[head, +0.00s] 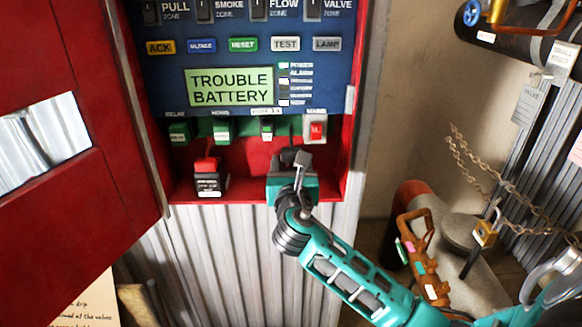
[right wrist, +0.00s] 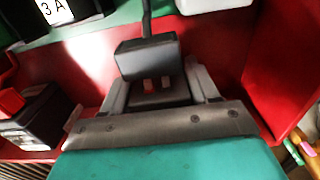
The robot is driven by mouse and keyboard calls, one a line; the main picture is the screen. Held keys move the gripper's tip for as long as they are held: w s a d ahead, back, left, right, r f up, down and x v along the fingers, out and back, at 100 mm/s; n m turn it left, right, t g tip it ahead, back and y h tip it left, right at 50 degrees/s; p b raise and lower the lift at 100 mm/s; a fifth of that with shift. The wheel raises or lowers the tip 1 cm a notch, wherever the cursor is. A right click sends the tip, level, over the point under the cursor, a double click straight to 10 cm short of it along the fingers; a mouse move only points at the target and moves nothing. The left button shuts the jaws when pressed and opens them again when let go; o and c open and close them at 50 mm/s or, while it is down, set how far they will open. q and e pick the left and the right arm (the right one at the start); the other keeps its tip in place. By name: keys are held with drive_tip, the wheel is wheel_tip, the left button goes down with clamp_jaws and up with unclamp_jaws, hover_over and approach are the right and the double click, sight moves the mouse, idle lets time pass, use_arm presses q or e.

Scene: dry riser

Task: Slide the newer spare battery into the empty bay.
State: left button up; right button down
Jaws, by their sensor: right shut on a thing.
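My right gripper (head: 292,160) is inside the red cabinet, low and right of centre. It is shut on a black block (right wrist: 148,58), which sits between its fingers in the right wrist view. I cannot tell whether the block is a battery or a connector. A dark battery with a red top and a white label (head: 209,184) stands on the cabinet floor, left of the gripper and apart from it. The gripper hides part of the floor, so I cannot make out an empty bay. My left gripper is not in view.
The display (head: 231,87) reads "TROUBLE BATTERY". The open red door (head: 70,200) stands left. Outside right are a chain (head: 500,190), a padlock (head: 485,235) and an orange-brown rack (head: 432,285).

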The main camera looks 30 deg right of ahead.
drive_tip(key=shift+c, duration=2.4)
unclamp_jaws()
drive_tip(key=shift+r, duration=0.15)
drive_tip(key=shift+o, duration=1.4)
drive_tip(key=shift+f, duration=0.3)
drive_tip(key=v, duration=1.3)
drive_tip(key=shift+r, duration=0.2)
drive_tip(key=shift+d, duration=0.1)
drive_tip(key=s+a+f+m+g+y, duration=0.1)
drive_tip(key=s+a+f+m+y, duration=0.2)
drive_tip(key=f+m, duration=0.5)
drive_tip(key=s+a+f+m+g+y, duration=0.2)
drive_tip(key=s+f+m+y, duration=0.2)
drive_tip(key=f+m, duration=0.5)
drive_tip(key=s+a+f+m+g+y, duration=0.1)
drive_tip(key=s+a+f+m+y, duration=0.2)
drive_tip(key=f+m, duration=0.6)
drive_tip(key=shift+s+a+m+y, duration=0.4)
drive_tip(key=shift+s+m+y, duration=0.2)
drive_tip(key=shift+s+y, duration=0.25)
